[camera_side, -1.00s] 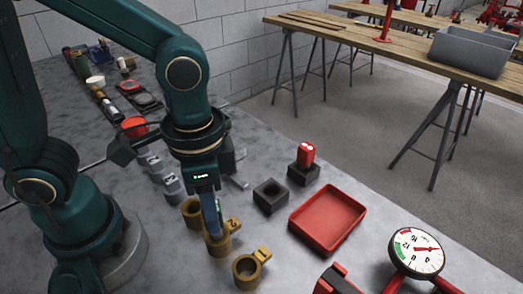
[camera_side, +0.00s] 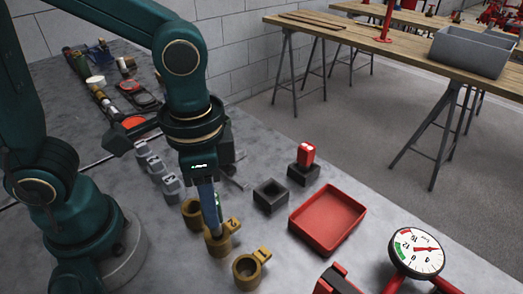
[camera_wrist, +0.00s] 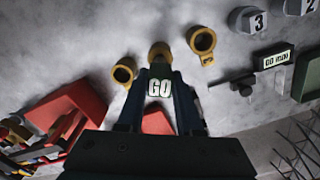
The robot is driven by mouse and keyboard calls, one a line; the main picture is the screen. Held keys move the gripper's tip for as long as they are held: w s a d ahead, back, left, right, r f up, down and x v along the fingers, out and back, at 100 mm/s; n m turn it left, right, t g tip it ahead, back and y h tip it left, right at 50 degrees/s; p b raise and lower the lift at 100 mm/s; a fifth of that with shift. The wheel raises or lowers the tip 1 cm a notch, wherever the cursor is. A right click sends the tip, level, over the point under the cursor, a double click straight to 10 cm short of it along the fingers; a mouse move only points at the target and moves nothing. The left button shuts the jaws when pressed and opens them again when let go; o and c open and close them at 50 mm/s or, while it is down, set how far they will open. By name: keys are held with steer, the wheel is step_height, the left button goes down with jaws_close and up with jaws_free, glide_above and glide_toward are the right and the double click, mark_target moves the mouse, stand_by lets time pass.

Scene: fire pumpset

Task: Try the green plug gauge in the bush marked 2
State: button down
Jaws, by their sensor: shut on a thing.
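My gripper (camera_side: 212,222) is shut on the green plug gauge (camera_side: 218,206), upright over the bush marked 2 (camera_side: 217,245). The bush also shows in the wrist view (camera_wrist: 160,50), partly covered by the gauge. A second brass bush (camera_side: 191,212) stands behind it and a third (camera_side: 247,272) in front.
An empty dark block (camera_side: 270,197) and another holding a red block-shaped piece (camera_side: 306,154) stand to the right. A red tray (camera_side: 328,220) is empty. A dial gauge (camera_side: 415,252) stands at the front right. Grey numbered pieces (camera_side: 156,166) stand at the left.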

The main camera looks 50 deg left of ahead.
steer(key=shift+r, duration=0.65)
